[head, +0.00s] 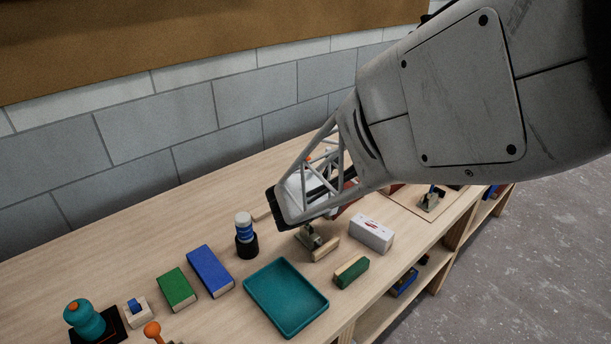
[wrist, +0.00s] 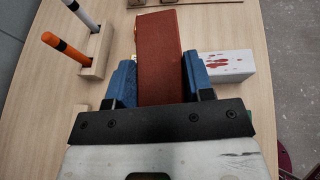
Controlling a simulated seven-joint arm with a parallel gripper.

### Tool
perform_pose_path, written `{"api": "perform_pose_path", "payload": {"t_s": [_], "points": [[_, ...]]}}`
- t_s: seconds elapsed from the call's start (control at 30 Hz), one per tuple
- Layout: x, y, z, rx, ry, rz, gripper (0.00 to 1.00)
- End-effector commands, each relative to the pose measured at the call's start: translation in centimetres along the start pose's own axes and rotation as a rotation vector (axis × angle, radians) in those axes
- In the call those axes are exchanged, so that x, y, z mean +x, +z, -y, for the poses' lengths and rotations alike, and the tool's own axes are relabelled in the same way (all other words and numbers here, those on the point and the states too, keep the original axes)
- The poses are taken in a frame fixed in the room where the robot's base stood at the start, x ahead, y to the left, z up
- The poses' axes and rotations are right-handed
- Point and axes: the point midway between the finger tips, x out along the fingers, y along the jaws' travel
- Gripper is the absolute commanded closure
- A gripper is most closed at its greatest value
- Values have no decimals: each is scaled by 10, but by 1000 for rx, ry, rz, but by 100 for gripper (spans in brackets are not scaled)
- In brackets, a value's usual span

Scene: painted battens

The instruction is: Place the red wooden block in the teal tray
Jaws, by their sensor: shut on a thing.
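In the wrist view a red wooden block (wrist: 160,58) stands between the two blue fingers of my gripper (wrist: 160,80), which is shut on it. In the head view my gripper (head: 290,205) is above the bench, behind the teal tray, and my arm hides most of the block. The teal tray (head: 286,297) lies empty on the bench near its front edge, in the lower middle of the head view. The tray is not in the wrist view.
A white box with red marks (head: 371,233) and a green-and-wood block (head: 351,272) stand right of the tray. Blue (head: 210,271) and green (head: 177,289) blocks lie left of it. A dark-based bottle (head: 246,236) stands behind. A wooden holder (wrist: 95,52) carries two upright markers.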

Motion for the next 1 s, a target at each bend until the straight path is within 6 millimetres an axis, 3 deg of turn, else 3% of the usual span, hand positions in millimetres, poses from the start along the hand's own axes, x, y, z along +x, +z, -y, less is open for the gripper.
{"api": "perform_pose_path", "payload": {"t_s": [0.5,1.0], "points": [[84,44,-39,-61,155,2,80],[155,88,-48,-127,315,3,80]]}}
